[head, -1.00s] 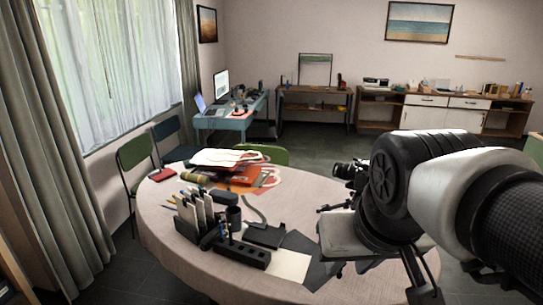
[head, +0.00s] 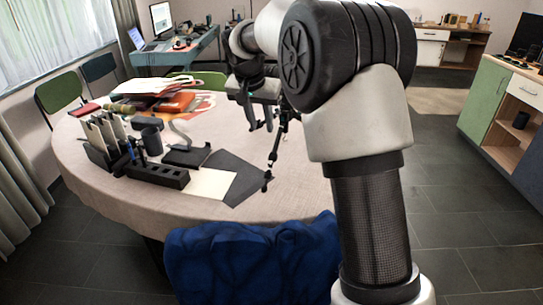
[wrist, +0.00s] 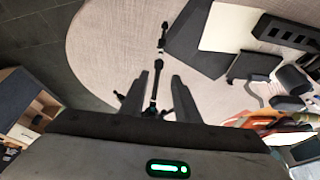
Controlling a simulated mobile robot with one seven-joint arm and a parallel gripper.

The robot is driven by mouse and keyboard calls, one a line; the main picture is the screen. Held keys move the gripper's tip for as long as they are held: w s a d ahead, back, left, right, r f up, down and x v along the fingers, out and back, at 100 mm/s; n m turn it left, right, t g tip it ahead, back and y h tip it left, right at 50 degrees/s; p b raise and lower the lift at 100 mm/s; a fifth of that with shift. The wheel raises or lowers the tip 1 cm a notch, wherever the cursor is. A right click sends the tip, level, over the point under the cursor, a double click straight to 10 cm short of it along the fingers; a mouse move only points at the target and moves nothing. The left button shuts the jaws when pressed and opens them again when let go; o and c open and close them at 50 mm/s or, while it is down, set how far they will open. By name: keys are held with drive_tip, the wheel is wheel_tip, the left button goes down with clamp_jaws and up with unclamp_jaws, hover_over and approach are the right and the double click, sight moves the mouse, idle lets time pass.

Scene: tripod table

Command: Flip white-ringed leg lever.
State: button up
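A black tripod (head: 280,140) stands near the right side of the round table (head: 90,185), partly hidden by my arm in the head view. In the wrist view, one thin leg (wrist: 163,38) points toward the top and bears a pale band close to the fingers. Further dark tripod parts lie between and beside my fingers. My gripper (wrist: 160,85) is open, with its fingers apart around these parts; I cannot tell whether they touch. It also shows beside the tripod in the head view (head: 261,124). The lever itself is too small to make out.
A dark sheet (head: 232,180), a white sheet (head: 208,184) and a black block holder (head: 157,176) lie left of the tripod. A blue chair (head: 250,262) stands at the table's front edge. The floor right of the table is clear.

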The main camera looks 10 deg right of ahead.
sight(270, 162)
drive_tip(key=b+x, duration=0.1)
drive_tip(key=x, duration=0.5)
drive_tip(key=b+x, duration=0.1)
drive_tip(key=x, duration=0.5)
drive_tip(key=b+x, duration=0.1)
drive_tip(key=x, duration=0.5)
drive_tip(key=shift+w+f+b, duration=0.15)
drive_tip(key=shift+w+b, duration=0.15)
drive_tip(key=shift+w, duration=0.1)
clamp_jaws()
